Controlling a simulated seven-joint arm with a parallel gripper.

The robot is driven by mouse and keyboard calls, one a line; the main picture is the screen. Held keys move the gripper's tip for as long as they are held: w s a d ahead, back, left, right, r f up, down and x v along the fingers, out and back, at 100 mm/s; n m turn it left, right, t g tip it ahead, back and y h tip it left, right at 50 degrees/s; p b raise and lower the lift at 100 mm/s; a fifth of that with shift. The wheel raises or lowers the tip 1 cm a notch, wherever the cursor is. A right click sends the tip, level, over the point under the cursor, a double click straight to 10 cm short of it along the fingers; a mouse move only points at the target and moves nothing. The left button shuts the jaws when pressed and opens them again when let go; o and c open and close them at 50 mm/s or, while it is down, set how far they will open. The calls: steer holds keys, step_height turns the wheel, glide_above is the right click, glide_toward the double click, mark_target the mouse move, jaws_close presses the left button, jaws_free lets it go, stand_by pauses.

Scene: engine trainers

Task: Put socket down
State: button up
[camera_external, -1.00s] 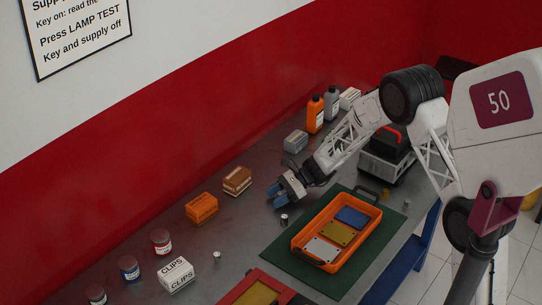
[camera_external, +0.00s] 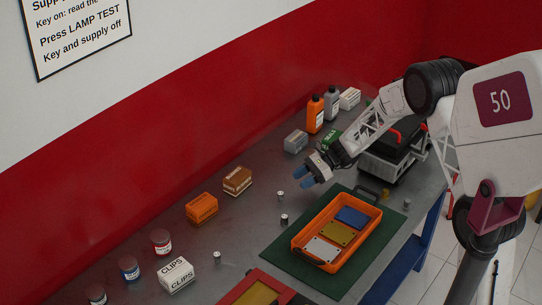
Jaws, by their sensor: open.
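Several small silver sockets stand upright on the grey bench. One socket (camera_external: 280,196) stands just left of and below my gripper (camera_external: 302,178). A second socket (camera_external: 284,219) stands nearer the green mat, and a third socket (camera_external: 217,257) is further left, near the clips box. Another small silver piece (camera_external: 406,204) is at the right side of the bench. My gripper has blue fingertips, points down to the left and is open and empty, above the bench and apart from the sockets.
An orange tray (camera_external: 297,243) with coloured plates lies on a green mat (camera_external: 276,257). Orange (camera_external: 202,207) and brown (camera_external: 237,181) boxes, a clips box (camera_external: 175,274) and jars (camera_external: 161,242) line the left. Bottles (camera_external: 315,114) and a grey box (camera_external: 296,141) stand behind my gripper.

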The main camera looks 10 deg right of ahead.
steer(key=shift+w+d+r, duration=0.2)
steer(key=shift+d, duration=0.35)
stand_by(0.5)
steer(key=shift+s+d+r, duration=0.1)
steer(key=shift+r, duration=0.1)
steer(key=s+d+r+n+t+h, duration=0.2)
steer(key=s+d+r+n+h, duration=0.5)
steer(key=s+d+r, duration=1.2)
steer(key=s+d+r+n+t+h, duration=0.2)
steer(key=s+d, duration=0.6)
steer(key=s, duration=0.4)
steer(key=s+d+r+n+t+h, duration=0.2)
steer(key=s+d+r+n+h, duration=0.2)
steer(key=s+d, duration=0.4)
steer(key=s+n, duration=0.1)
steer(key=s, duration=0.3)
steer(key=shift+s+r+t, duration=0.2)
steer(key=shift+r+t, duration=0.1)
steer(key=shift+t, duration=0.1)
steer(key=shift+o, duration=0.5)
